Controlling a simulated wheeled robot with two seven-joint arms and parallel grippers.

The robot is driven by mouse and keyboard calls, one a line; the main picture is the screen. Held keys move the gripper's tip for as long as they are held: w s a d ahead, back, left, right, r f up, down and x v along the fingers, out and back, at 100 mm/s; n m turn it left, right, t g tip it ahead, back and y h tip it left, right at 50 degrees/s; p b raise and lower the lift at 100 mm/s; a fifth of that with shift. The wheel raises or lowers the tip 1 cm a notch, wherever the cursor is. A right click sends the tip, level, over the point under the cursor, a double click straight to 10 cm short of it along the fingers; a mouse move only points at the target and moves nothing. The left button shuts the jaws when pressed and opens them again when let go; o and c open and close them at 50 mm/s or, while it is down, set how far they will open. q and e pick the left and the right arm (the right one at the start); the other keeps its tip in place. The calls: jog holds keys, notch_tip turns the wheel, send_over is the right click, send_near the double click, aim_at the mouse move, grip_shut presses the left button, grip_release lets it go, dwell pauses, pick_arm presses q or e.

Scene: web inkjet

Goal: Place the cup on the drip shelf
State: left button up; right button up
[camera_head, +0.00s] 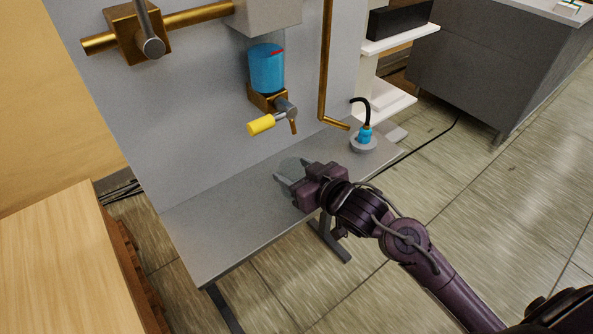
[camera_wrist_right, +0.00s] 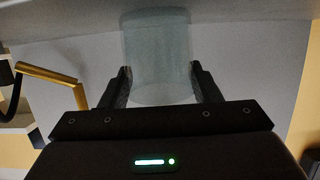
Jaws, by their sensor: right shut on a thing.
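The cup (camera_wrist_right: 157,50) is clear, grey-tinted and see-through. In the wrist view it stands between the two fingers of my right gripper (camera_wrist_right: 161,88), which is shut on it. In the head view the cup (camera_head: 290,164) shows faintly at the fingertips of my right gripper (camera_head: 284,174). The drip shelf (camera_head: 225,222) is a long grey metal ledge along the foot of a grey panel. The cup is over or on the shelf, to the right of its middle. I cannot tell whether its base touches the shelf. My left gripper is not in view.
A blue-filled tank (camera_head: 267,68) with a yellow-handled tap (camera_head: 262,124) hangs above the shelf. A brass pipe (camera_head: 323,70) runs down the panel. A blue fitting (camera_head: 365,134) with a black hose stands at the shelf's right end. The shelf's left part is clear.

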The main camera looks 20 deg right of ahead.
jog(key=o, duration=1.1)
